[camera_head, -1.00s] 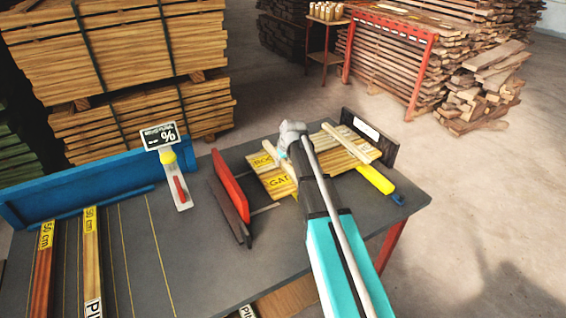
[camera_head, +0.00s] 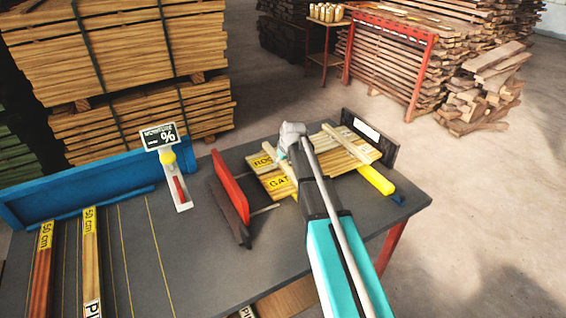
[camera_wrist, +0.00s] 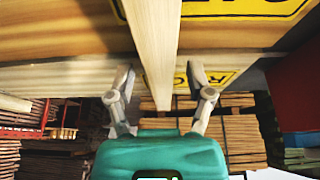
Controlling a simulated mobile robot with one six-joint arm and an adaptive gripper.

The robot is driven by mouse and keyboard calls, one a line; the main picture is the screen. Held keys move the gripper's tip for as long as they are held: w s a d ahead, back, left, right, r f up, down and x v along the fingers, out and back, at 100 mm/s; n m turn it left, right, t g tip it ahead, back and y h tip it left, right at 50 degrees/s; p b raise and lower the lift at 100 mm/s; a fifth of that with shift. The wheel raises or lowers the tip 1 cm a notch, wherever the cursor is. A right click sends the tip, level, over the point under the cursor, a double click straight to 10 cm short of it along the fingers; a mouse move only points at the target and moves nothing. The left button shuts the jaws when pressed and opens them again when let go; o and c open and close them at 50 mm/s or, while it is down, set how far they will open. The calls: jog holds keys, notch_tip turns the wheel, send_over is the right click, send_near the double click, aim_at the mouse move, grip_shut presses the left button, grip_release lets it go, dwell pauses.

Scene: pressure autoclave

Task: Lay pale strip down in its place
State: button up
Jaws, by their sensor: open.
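The pale strip (camera_head: 345,144) lies slantwise across the top of the yellow-labelled boards in the head view. In the wrist view the pale strip (camera_wrist: 158,45) runs down from the top, its end between my fingers. My gripper (camera_wrist: 162,95) is open, with a finger on each side of the strip and a gap to both. In the head view my arm hides the gripper and part of the boards. The boards (camera_head: 264,162) are light wood with yellow labels.
A red upright plate (camera_head: 229,178) with a dark base stands left of the boards. A dark block (camera_head: 384,150) with a white label stands behind them, and a yellow-handled tool (camera_head: 375,179) lies to the right. Long labelled strips (camera_head: 91,255) lie at the left of the grey table (camera_head: 190,265).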

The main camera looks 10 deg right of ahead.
jog(key=shift+r, duration=0.15)
jog(key=p+v, duration=1.1)
jog(key=v, duration=0.1)
dwell(0.4)
dwell(0.7)
jog(key=s+a+f+m+g+h, duration=0.1)
jog(key=s+m+g, duration=0.2)
jog(key=s, duration=2.2)
jog(key=shift+f+m+g, duration=0.15)
jog(key=shift+m+g, duration=0.15)
jog(key=shift+g, duration=0.3)
jog(key=shift+a, duration=0.1)
jog(key=shift+c, duration=0.8)
